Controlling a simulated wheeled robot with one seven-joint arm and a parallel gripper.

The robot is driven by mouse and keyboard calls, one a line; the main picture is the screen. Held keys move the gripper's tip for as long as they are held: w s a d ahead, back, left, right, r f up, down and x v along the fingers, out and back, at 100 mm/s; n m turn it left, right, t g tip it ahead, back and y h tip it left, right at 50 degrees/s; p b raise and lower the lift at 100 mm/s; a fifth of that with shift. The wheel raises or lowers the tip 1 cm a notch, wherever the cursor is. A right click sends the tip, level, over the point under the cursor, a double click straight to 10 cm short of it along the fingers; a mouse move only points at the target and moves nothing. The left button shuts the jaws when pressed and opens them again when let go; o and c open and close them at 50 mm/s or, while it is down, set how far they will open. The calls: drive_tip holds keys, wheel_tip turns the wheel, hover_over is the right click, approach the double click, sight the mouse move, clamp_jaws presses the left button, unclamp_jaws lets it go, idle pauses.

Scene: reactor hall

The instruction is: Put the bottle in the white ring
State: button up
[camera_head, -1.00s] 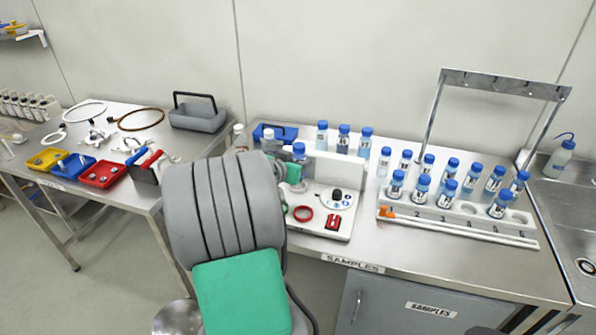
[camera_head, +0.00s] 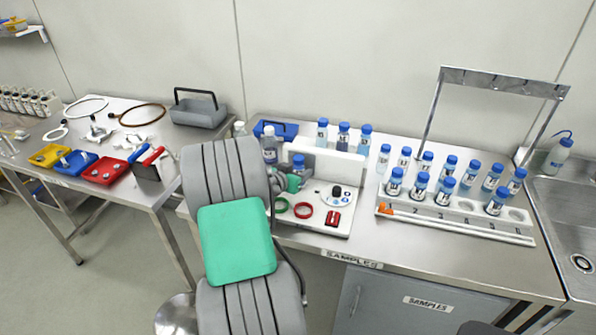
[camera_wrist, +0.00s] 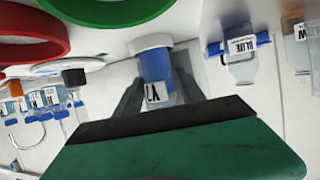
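The bottle (camera_head: 301,167), blue-capped, stands upright in front of the white panel of the station in the head view. My green gripper (camera_head: 294,183) is at its side. In the wrist view my dark fingers (camera_wrist: 160,92) lie on both sides of the bottle (camera_wrist: 154,70), seemingly shut on it. A white ring (camera_wrist: 150,43) shows around or just at the bottle's far end; I cannot tell if the bottle is fully seated. A red ring (camera_head: 303,210) and a green ring (camera_head: 281,205) are nearby, and also show in the wrist view.
A metal frame (camera_head: 500,84) rises behind the rack. Coloured trays (camera_head: 104,171) lie on the left table.

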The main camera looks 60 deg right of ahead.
drive_tip(key=b+v, duration=0.2)
drive_tip(key=v, duration=1)
drive_tip(key=w+a+n+t+y, duration=0.2)
drive_tip(key=w+a+n+y, duration=0.15)
drive_tip(key=w+a, duration=0.45)
drive_tip(key=w+a+n+t+y, duration=0.2)
drive_tip(key=w+a+n+y, duration=0.15)
drive_tip(key=a, duration=0.85)
drive_tip(key=s+a+n+y, duration=0.3)
drive_tip(key=a+n, duration=0.3)
drive_tip(key=a, duration=0.6)
drive_tip(key=s+a+n+y, duration=0.3)
drive_tip(key=a+n, duration=0.2)
drive_tip(key=a, duration=0.8)
drive_tip(key=shift+a+r+n+y, duration=0.2)
drive_tip(key=shift+a+n+y, duration=0.1)
drive_tip(key=shift+n, duration=0.1)
drive_tip(key=shift+c, duration=0.3)
